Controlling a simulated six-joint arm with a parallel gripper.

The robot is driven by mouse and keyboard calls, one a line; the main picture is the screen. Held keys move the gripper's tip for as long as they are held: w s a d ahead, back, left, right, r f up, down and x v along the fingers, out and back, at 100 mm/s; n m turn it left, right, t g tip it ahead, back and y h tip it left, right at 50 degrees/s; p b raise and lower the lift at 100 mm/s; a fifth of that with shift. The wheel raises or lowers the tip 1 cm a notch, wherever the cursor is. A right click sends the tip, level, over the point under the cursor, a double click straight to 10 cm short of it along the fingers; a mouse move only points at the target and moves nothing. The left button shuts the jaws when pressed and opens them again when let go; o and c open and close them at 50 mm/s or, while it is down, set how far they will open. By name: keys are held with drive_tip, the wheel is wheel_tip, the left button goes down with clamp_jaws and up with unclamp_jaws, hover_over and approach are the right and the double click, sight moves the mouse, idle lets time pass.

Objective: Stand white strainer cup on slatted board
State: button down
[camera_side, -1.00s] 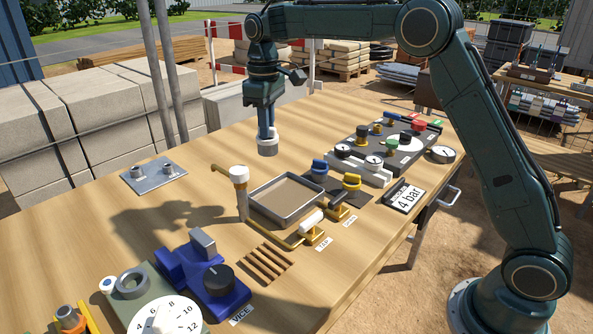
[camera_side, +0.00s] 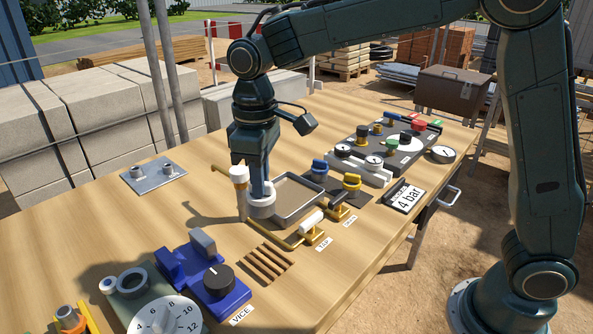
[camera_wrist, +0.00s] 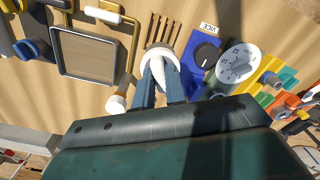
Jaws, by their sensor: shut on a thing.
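The white strainer cup (camera_side: 262,208) is held in my gripper (camera_side: 259,187), whose fingers are shut on it. The cup hangs above the table, in front of the tray's left corner in the side view. In the wrist view the cup (camera_wrist: 160,61) shows between the fingertips (camera_wrist: 159,77), its lower part partly hidden by them. The brown slatted board (camera_side: 268,263) lies on the table, nearer the side camera than the cup and apart from it. In the wrist view the board (camera_wrist: 163,31) shows just beyond the cup.
A grey tray (camera_side: 322,190) lies right of the cup. A white-capped upright pipe (camera_side: 239,173) stands close on the left. A yellow pipe with a white handle (camera_side: 312,222) runs between tray and board. The blue vice (camera_side: 226,290) stands left of the board.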

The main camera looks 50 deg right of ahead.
drive_tip(key=shift+f, duration=1.75)
drive_tip(key=shift+f, duration=0.15)
drive_tip(key=shift+f, duration=2.35)
drive_tip(key=shift+f, duration=0.4)
drive_tip(key=shift+f, duration=1.1)
drive_tip(key=shift+f, duration=1.05)
drive_tip(key=c, duration=0.9)
unclamp_jaws()
drive_tip(key=shift+r, duration=0.1)
